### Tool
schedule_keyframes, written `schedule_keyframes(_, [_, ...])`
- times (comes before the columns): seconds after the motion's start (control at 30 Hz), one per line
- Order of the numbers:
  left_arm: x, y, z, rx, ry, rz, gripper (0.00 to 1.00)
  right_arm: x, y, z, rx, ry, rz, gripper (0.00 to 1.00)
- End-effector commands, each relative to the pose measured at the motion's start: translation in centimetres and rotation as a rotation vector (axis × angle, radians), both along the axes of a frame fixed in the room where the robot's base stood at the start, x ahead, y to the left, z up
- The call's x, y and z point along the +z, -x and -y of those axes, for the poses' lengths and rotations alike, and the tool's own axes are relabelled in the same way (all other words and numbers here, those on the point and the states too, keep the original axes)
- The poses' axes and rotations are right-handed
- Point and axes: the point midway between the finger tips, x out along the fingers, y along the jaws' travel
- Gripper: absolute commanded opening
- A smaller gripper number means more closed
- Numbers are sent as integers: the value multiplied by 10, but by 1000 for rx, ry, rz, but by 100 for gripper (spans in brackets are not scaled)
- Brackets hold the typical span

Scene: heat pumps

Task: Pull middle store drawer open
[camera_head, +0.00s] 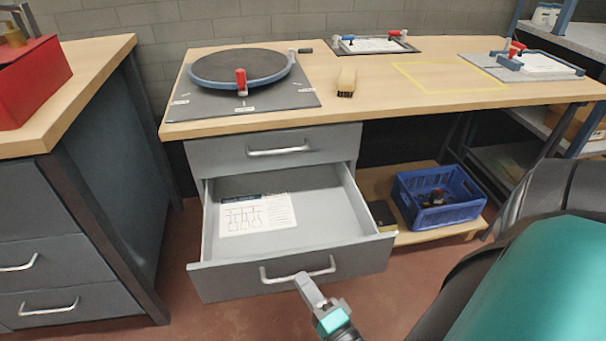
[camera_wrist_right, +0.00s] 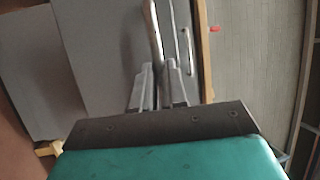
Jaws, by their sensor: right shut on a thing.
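The middle store drawer (camera_head: 345,262) is the grey drawer under the wooden workbench, below a shut top drawer (camera_head: 272,150). It stands pulled well out, and its inside shows a printed sheet (camera_head: 258,214) with a diagram. In the right wrist view, the two fingers (camera_wrist_right: 160,75) are shut on the handle (camera_wrist_right: 152,30). My left gripper is not in view.
A round turntable (camera_head: 240,68) and a brush (camera_head: 346,80) lie on the workbench. A blue crate (camera_head: 437,197) stands on the low shelf to the right of the drawer. Another drawer cabinet (camera_head: 60,225) with a red box (camera_head: 30,80) on top stands at the left. Red floor lies between the cabinets.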

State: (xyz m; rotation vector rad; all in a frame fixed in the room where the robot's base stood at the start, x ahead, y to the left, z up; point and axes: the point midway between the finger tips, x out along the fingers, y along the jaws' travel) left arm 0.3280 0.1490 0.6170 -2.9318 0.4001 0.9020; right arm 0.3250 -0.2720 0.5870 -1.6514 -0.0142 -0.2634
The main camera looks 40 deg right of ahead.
Motion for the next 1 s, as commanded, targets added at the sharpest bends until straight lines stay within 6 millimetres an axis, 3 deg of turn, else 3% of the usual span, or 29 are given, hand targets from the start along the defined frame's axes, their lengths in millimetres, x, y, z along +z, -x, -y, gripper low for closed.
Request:
schedule_keyframes(0.23, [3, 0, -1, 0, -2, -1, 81, 0, 14, -8, 0, 2, 0, 0])
schedule_keyframes(0.67, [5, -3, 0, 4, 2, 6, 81, 0, 16, -9, 0, 2, 0, 0])
schedule_keyframes(0.7, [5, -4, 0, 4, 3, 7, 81, 0, 16, -9, 0, 2, 0, 14])
schedule_keyframes(0.93, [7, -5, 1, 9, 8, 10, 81, 0, 16, -9, 0, 2, 0, 36])
schedule_keyframes(1.0, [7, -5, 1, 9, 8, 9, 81, 0, 16, -9, 0, 2, 0, 38])
